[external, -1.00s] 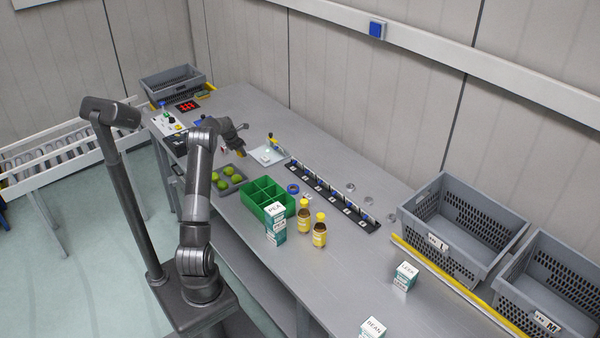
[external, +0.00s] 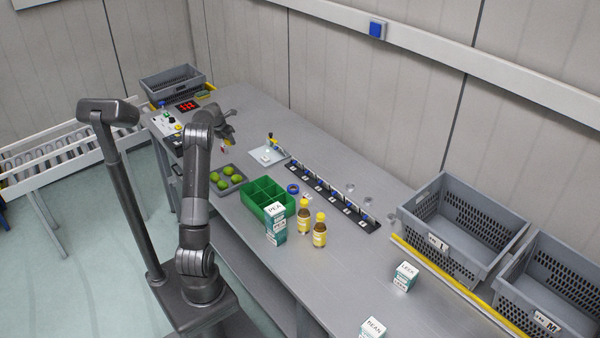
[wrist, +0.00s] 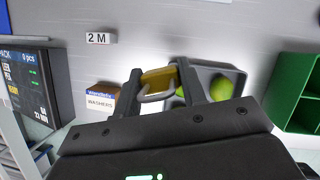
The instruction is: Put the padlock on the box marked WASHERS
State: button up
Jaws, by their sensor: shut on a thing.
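The padlock (wrist: 158,77) has a brass-yellow body and a grey shackle. My gripper (wrist: 159,70) is shut on it, with the body between the fingertips in the wrist view. In the external view my gripper (external: 229,139) is raised above the far part of the bench, and the padlock shows only as a small yellow patch. The box marked WASHERS (wrist: 101,101) is brown with a white and blue label. It lies left of the fingers in the wrist view, partly cut off by my gripper's body. I cannot make it out surely in the external view.
A grey tray of limes (external: 240,179) and a green divided crate (external: 252,198) stand nearer on the bench. A dark display unit (wrist: 27,85) is left of the box in the wrist view. A "2 M" label (wrist: 100,38) lies on bare bench.

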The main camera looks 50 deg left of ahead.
jog(key=shift+n, duration=0.4)
jog(key=s+a+f, duration=0.1)
jog(key=s+a, duration=0.2)
jog(key=a, duration=0.1)
jog(key=s+a+f, duration=0.2)
jog(key=s+a, duration=0.1)
jog(key=a, duration=0.2)
jog(key=s+a+f, duration=0.2)
jog(key=s+a, duration=0.2)
jog(key=a, duration=0.1)
jog(key=shift+a+f, duration=0.2)
jog(key=shift+s+f, duration=0.1)
jog(key=shift+f, duration=1.95)
jog(key=shift+f, duration=0.2)
jog(key=o, duration=1)
jog(key=shift+r, duration=0.1)
jog(key=v, duration=1.2)
jog(key=shift+d+r, duration=0.1)
